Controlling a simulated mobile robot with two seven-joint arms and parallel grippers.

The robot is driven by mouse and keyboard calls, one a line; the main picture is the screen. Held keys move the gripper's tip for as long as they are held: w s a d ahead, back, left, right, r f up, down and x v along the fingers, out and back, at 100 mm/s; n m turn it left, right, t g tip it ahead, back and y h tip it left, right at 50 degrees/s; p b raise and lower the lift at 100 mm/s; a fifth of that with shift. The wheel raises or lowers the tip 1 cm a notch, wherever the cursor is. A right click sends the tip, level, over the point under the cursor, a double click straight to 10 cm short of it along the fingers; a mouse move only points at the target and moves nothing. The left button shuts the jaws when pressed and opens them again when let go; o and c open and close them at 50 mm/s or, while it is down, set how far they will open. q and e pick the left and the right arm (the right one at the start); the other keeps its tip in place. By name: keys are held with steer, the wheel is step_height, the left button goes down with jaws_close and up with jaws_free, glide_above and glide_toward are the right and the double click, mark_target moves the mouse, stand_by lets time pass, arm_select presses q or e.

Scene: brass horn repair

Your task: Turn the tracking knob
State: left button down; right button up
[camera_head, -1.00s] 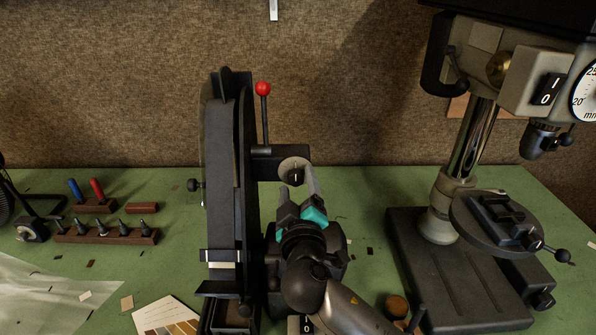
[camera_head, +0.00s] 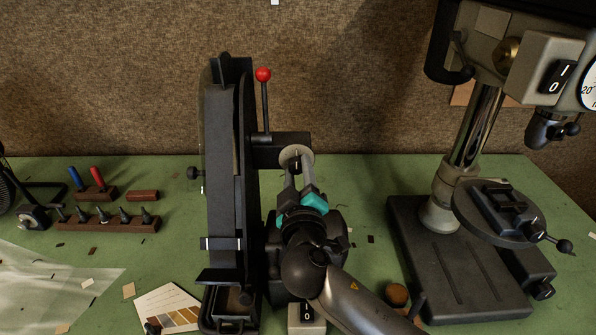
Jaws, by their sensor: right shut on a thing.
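The belt grinder (camera_head: 222,150) stands upright in the middle of the bench. A round, light-rimmed tracking knob (camera_head: 297,153) faces me at the end of a short dark arm on the grinder's right side. My right gripper (camera_head: 298,170), with teal parts at its finger bases, reaches up to the knob from below. Its fingers are close together and shut on the knob, hiding its lower part. My left gripper is out of view.
A drill press (camera_head: 466,180) stands to the right. Wooden tool holders (camera_head: 107,224) sit at left, and a colour card (camera_head: 168,308) lies at the front. Green bench (camera_head: 375,200) shows between grinder and press.

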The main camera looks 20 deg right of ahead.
jaws_close()
steer(key=shift+r+n+p, duration=0.15)
steer(key=shift+n+p, duration=0.75)
steer(key=shift+n, duration=0.1)
steer(key=shift+n+p, duration=1.4)
steer(key=shift+n, duration=0.6)
steer(key=o, duration=1)
jaws_free()
